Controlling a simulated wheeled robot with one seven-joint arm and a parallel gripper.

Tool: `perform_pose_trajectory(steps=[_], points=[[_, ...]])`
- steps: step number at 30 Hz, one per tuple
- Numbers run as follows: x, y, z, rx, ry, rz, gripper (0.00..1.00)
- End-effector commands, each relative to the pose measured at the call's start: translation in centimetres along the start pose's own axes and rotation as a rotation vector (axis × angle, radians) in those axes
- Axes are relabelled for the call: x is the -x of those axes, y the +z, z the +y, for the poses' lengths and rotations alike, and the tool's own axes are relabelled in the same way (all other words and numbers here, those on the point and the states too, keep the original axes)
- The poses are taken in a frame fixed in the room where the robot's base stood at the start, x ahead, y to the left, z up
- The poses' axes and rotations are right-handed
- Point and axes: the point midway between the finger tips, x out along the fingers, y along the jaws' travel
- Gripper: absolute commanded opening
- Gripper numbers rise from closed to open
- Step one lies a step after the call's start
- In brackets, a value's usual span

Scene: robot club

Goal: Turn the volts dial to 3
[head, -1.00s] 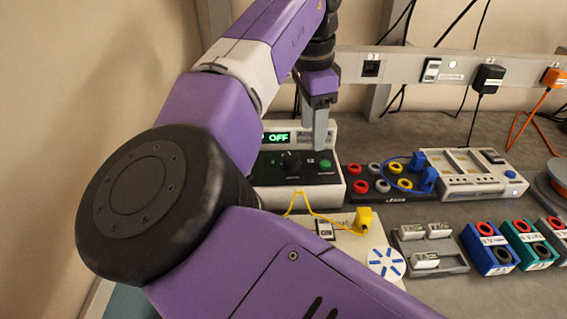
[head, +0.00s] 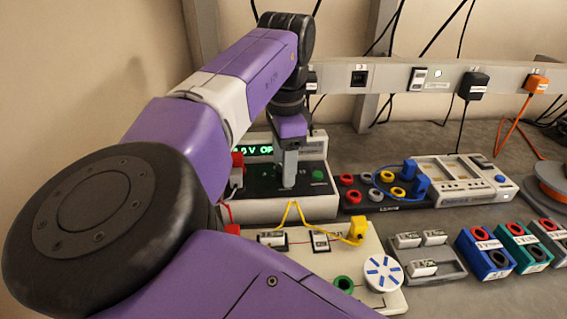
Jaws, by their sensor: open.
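The power supply (head: 290,207) is a white box with a black sloped panel, behind the white circuit board. Its green display (head: 253,150) is partly covered by my arm; I can read "V" and what looks like "OFF". A round green button (head: 318,175) shows on the panel's right. My gripper (head: 288,181) points straight down over the middle of the panel, fingers low at its surface. The volts dial is not visible; my gripper covers the spot where it stood. The open fingers seem to overlap it, but I cannot tell whether they touch it.
Right of the supply is a black socket block (head: 372,208) with coloured rings and a blue lead. In front is a white board (head: 300,262) with a yellow lead and blue-and-white disc. A grey tray (head: 440,272) and coloured blocks (head: 485,252) stand right.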

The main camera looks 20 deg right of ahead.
Motion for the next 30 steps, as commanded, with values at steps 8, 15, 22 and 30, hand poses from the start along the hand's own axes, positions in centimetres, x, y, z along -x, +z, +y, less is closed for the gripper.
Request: perform_pose_trajectory(steps=[8,15,22,30], points=[[-0.01,0.0,0.0,0.0,0.0,0.0,0.41],[0.0,-0.01,0.01,0.0,0.0,0.0,0.0],[0.11,-0.03,0.0,0.019,0.0,0.0,0.0],[0.45,-0.1,0.04,0.153,0.003,-0.005,0.0]])
